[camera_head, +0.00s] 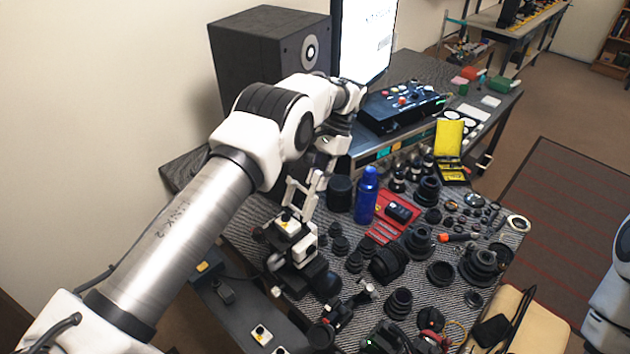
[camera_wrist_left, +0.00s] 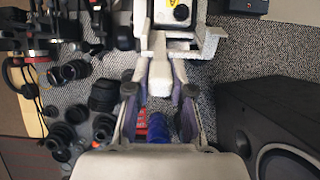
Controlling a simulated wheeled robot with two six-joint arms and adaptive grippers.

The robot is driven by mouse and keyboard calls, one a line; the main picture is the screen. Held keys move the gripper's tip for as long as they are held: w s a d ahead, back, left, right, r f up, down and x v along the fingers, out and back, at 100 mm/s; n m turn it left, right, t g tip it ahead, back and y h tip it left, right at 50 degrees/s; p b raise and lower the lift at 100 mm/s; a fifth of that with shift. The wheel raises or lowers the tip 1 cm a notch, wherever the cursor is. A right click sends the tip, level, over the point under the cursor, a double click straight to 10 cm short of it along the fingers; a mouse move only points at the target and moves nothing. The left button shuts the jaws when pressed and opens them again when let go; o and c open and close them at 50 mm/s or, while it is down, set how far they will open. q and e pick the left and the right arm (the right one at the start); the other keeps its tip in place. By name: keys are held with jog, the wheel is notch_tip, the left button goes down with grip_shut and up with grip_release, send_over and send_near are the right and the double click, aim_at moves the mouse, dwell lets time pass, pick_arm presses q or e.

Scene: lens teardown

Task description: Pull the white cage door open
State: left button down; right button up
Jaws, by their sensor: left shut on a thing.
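The white cage door (camera_head: 299,194) is a pale frame standing on a black-and-white stage device (camera_head: 288,240) near the middle of the table. In the left wrist view a white part of the door (camera_wrist_left: 160,76) lies between the two fingers of my left gripper (camera_wrist_left: 160,95). My left gripper (camera_head: 318,180) reaches down from above and is shut on this part. The white housing with a yellow label (camera_wrist_left: 178,12) shows at the top of the wrist view. My own arm and the gripper hide some of the door, and I cannot tell how far it stands open.
A blue bottle (camera_head: 366,196) and a black cylinder (camera_head: 340,193) stand just right of the gripper. Many black lens parts cover the patterned mat to the right. A large speaker (camera_head: 268,55) stands behind my left arm.

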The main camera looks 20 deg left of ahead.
pick_arm(q)
jog(key=shift+w+d+f+g, duration=0.1)
jog(key=shift+w+f+g, duration=0.05)
jog(key=shift+f+g, duration=0.15)
jog(key=shift+r, duration=0.1)
jog(key=c, duration=1)
grip_release()
notch_tip(320, 180, up, 10)
jog(key=shift+r, duration=0.1)
